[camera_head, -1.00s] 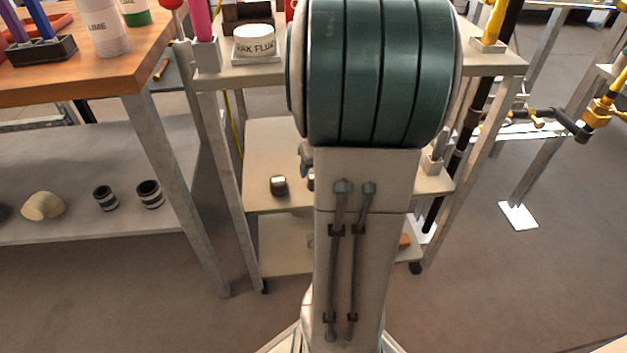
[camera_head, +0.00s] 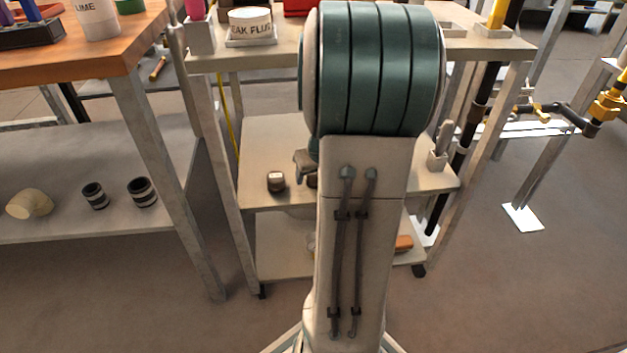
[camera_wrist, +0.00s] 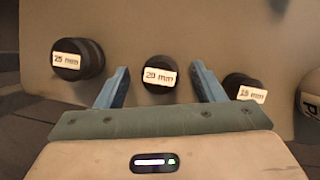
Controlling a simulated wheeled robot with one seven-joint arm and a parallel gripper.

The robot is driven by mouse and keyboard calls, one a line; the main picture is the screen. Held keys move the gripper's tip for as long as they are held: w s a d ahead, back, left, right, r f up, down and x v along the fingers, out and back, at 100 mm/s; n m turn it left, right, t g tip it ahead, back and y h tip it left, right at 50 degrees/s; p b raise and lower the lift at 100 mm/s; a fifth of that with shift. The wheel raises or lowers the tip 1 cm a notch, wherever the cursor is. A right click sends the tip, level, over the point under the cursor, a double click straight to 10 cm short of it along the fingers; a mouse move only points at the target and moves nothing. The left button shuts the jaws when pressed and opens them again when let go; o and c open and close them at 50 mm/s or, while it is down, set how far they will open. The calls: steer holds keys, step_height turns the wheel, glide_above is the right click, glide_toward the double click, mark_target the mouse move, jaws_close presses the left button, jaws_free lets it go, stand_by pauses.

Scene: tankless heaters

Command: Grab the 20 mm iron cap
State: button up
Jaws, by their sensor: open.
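The 20 mm iron cap (camera_wrist: 159,86) is a dark round cap with a white "20 mm" label, standing on a pale shelf in the wrist view. My gripper (camera_wrist: 160,82) is open, with one blue finger on each side of this cap. I cannot tell whether either finger touches it. A similar cap labelled 25 mm (camera_wrist: 88,62) stands to the left, outside the left finger. A smaller cap labelled 15 mm (camera_wrist: 240,90) stands just right of the right finger. In the head view my arm hides most of the middle shelf; a dark cap (camera_head: 276,181) shows at its left.
The cart's middle shelf (camera_head: 262,140) lies under its top (camera_head: 215,62). A white labelled container (camera_wrist: 310,95) stands at the right edge of the wrist view. A wooden table (camera_head: 100,62) stands left, with couplings (camera_head: 142,191) on the shelf below. Pipework (camera_head: 575,118) is at the right.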

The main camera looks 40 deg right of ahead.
steer(key=c, duration=1.1)
steer(key=shift+r, duration=0.15)
